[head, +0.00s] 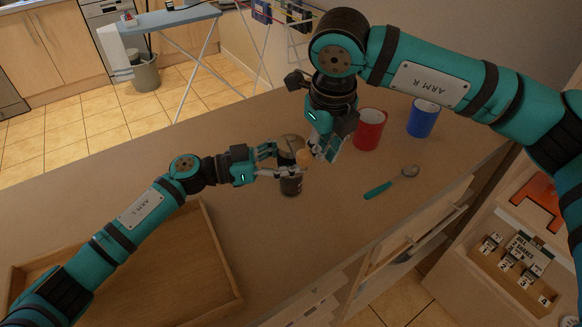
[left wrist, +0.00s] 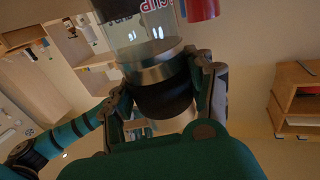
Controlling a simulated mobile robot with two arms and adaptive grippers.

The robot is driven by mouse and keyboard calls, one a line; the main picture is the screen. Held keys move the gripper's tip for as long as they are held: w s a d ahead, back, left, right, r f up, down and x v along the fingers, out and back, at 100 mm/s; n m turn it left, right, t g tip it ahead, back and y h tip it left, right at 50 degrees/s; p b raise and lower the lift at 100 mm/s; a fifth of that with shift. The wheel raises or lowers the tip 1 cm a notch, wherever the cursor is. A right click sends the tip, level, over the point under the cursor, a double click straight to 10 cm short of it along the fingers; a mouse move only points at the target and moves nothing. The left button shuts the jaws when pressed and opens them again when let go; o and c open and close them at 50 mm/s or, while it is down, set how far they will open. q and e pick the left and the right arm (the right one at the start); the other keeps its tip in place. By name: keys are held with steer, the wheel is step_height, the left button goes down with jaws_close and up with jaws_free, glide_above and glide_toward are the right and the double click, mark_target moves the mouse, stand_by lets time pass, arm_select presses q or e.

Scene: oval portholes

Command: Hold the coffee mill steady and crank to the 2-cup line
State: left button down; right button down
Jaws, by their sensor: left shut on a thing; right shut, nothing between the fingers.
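The coffee mill (head: 291,185) stands on the counter, mostly dark in the head view and partly hidden by both grippers. My left gripper (head: 287,162) is shut around its body. In the left wrist view the mill's clear section (left wrist: 147,42) carries partly cut-off lettering, with a metal band and a dark section between the fingers (left wrist: 168,95). A tan knob (head: 304,157), seemingly the crank's, shows at the mill's top. My right gripper (head: 326,149) is shut and empty, pointing down just right of the knob; I cannot tell whether they touch. The contents' level is not readable.
A red mug (head: 369,131) stands close right of my right gripper, with a blue mug (head: 423,118) beyond it. A teal-handled scoop or spoon (head: 391,183) lies in front of them. A wooden tray (head: 222,252) lies at the left. The counter between tray and spoon is clear.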

step_height(320, 180, up, 7)
stand_by(0.8)
stand_by(0.4)
arm_select(q)
steer(key=shift+c, duration=1.9)
jaws_free()
steer(key=shift+a, duration=0.1)
